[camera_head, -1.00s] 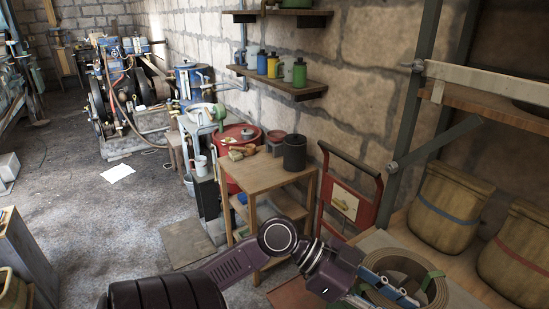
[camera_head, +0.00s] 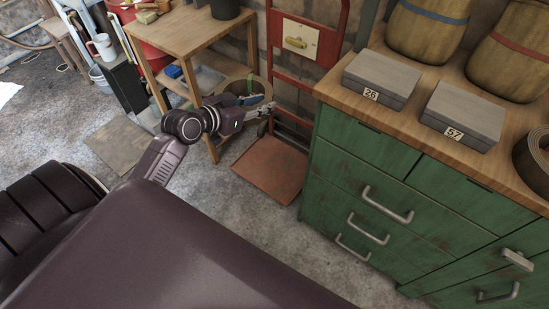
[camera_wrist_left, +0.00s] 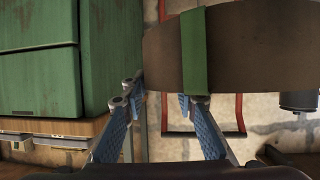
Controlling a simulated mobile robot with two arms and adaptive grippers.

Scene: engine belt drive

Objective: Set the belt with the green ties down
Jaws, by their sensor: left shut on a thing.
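The belt with the green ties is a wide, dark brown coil (camera_head: 236,88) beyond my left gripper (camera_head: 258,108) in the head view. In the left wrist view the belt (camera_wrist_left: 250,45) fills the top right, with a green tie (camera_wrist_left: 194,50) around it close to the fingers. My left gripper (camera_wrist_left: 160,104) is shut on the belt and holds it up in front of the wooden table and the red hand truck. The gripper hides part of the belt in the head view. My right gripper is not in view.
The wooden table (camera_head: 190,35) stands behind the belt. The red hand truck (camera_head: 270,165) leans by the wall.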

